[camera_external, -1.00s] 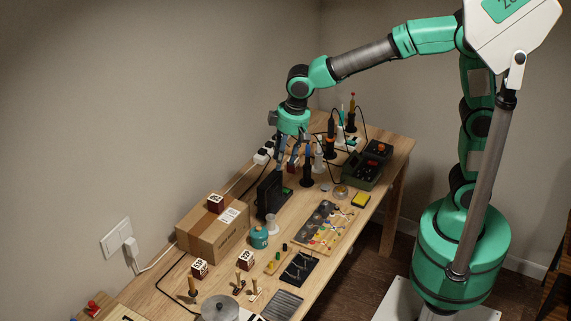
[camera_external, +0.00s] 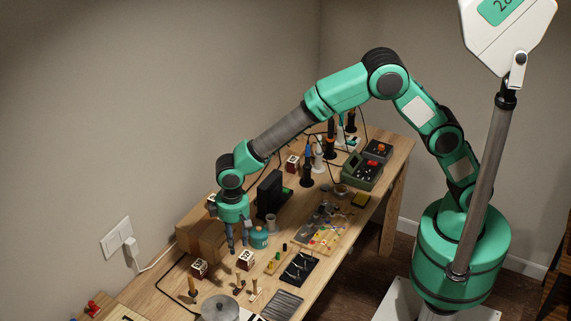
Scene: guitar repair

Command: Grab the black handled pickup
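My gripper (camera_external: 238,246) hangs pointing down over the table, in front of the cardboard box's right side. Its two fingers look apart with nothing visible between them. A dark red cube with white lettering (camera_external: 245,260) is just below and right of the fingertips; I cannot tell the height between them. A black mat with thin tools (camera_external: 299,268) lies right of the gripper. I cannot make out for sure which small item is the black handled pickup.
The cardboard box (camera_external: 190,233) stands at left, partly hidden by my gripper. A teal jar (camera_external: 259,239) is close on the gripper's right. A second red cube (camera_external: 199,268), a round metal pot (camera_external: 220,308) and a black upright box (camera_external: 270,194) stand around. A parts board (camera_external: 325,226) lies right.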

